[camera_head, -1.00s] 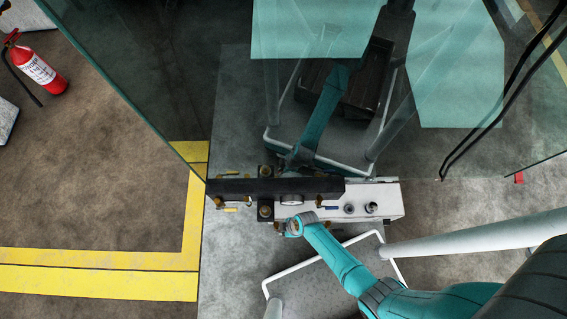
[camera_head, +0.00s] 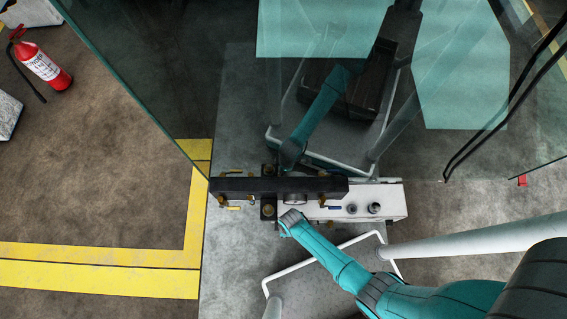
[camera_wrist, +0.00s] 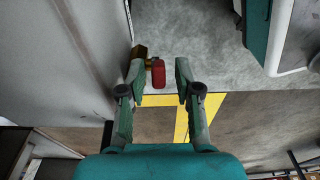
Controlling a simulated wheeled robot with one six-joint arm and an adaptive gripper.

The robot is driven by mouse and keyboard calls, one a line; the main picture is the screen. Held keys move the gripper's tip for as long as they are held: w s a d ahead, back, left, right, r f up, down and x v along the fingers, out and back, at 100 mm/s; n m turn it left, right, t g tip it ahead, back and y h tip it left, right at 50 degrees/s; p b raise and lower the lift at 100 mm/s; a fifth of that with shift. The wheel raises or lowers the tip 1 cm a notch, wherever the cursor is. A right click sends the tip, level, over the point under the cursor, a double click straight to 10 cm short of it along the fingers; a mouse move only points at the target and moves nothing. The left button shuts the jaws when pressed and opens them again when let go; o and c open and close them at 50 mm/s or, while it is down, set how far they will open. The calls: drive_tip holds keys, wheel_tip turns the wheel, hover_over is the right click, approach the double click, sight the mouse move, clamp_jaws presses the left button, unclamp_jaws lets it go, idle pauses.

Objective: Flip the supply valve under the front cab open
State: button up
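The valve shows in the wrist view as a brass body (camera_wrist: 139,52) with a red handle (camera_wrist: 158,73), beside a pale panel. My gripper (camera_wrist: 160,72) is open, with one finger on each side of the red handle. The left fingertip is close to the brass body; I cannot tell whether it touches. A gap shows between the handle and the right finger. In the head view my arm reaches down in front of the dark bar under the cab glass, and the fingers and the red handle are hidden.
A dark bar (camera_head: 235,186) with brass fittings and yellow levers (camera_head: 233,208) runs beside a white box (camera_head: 390,203) with knobs. The cab glass (camera_head: 140,80) rises behind. A white-railed step (camera_head: 325,249) lies below my arm. A fire extinguisher (camera_head: 42,65) stands far left.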

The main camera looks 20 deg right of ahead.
drive_tip(key=shift+r, duration=0.1)
wheel_tip(320, 180, up, 12)
drive_tip(key=d, duration=0.1)
drive_tip(key=shift+s+d, duration=0.25)
idle(0.5)
